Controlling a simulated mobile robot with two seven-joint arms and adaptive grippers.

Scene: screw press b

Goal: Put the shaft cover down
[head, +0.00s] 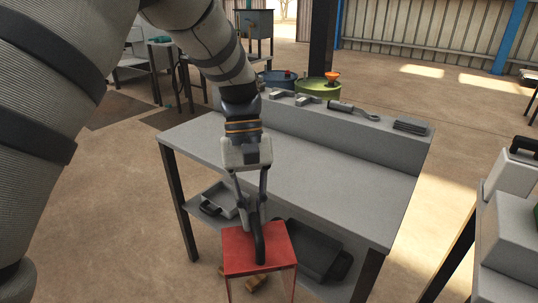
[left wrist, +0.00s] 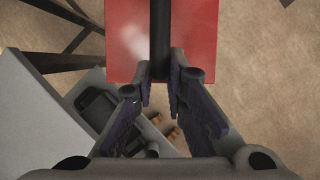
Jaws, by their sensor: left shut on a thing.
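The shaft cover (head: 276,238) has a flat red top with a black bar handle (head: 260,245) standing on it. In the head view it hangs in front of the near edge of the grey table (head: 300,165), over the floor. Its lower part is cut off by the bottom of the picture. My left gripper (head: 253,220) is shut on the black handle from above. In the left wrist view the red top (left wrist: 198,40) fills the upper middle, with the handle between the fingertips (left wrist: 162,68). My right gripper is in neither view.
The tabletop is mostly clear. Several tools, including a wrench (head: 352,110), lie on the raised back ledge. A lower shelf holds a dark case (head: 308,252) and a grey tray (head: 220,200). Green (head: 318,88) and blue drums stand behind. Light grey boxes (head: 508,220) stand at the right.

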